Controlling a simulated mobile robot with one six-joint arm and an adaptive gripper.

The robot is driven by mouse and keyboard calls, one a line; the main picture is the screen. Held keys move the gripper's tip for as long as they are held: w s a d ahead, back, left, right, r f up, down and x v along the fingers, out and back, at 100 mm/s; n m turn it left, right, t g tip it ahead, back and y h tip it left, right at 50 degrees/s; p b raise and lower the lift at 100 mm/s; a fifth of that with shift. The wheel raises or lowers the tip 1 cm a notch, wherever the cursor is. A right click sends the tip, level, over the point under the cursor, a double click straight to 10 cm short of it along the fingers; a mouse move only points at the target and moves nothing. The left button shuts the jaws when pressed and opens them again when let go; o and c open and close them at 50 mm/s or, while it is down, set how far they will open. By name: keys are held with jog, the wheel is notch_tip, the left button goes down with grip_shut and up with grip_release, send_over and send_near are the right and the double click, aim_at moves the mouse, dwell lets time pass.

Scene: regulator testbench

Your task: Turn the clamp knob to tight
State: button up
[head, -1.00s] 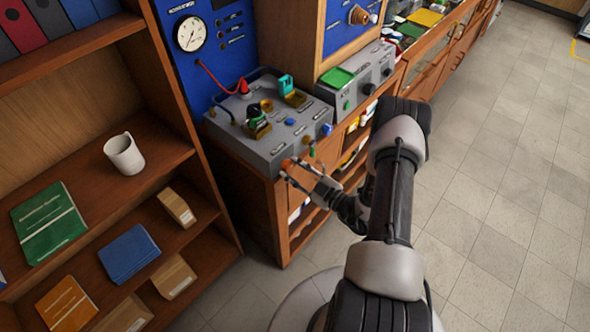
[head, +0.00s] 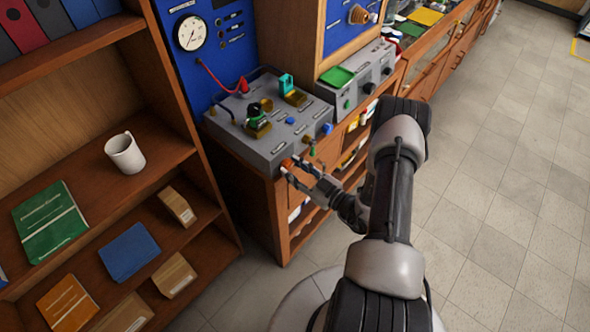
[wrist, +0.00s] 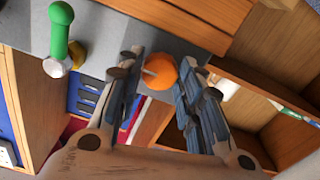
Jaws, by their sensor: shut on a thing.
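The orange knob (head: 287,163) sits on the front side of the grey bench unit (head: 285,148), and I take it for the clamp knob. My gripper (head: 294,170) is at that front side, its fingers around the knob. In the wrist view, my gripper (wrist: 162,66) has one finger on each side of the round orange knob (wrist: 160,79), which has a pale pointer mark on it. A green and brass fitting (head: 257,124) stands on top of the unit. Any tight marking is too small to read.
A green-handled lever (wrist: 61,30) stands close to the left finger in the wrist view. A blue knob (head: 327,129) is at the unit's right corner. A wooden shelf with a white mug (head: 125,153) is at left. Floor (head: 470,230) at right is clear.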

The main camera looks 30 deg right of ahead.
jog(key=o, duration=1.1)
jog(key=shift+c, duration=0.2)
jog(key=shift+s, duration=0.1)
jog(key=v, duration=1.2)
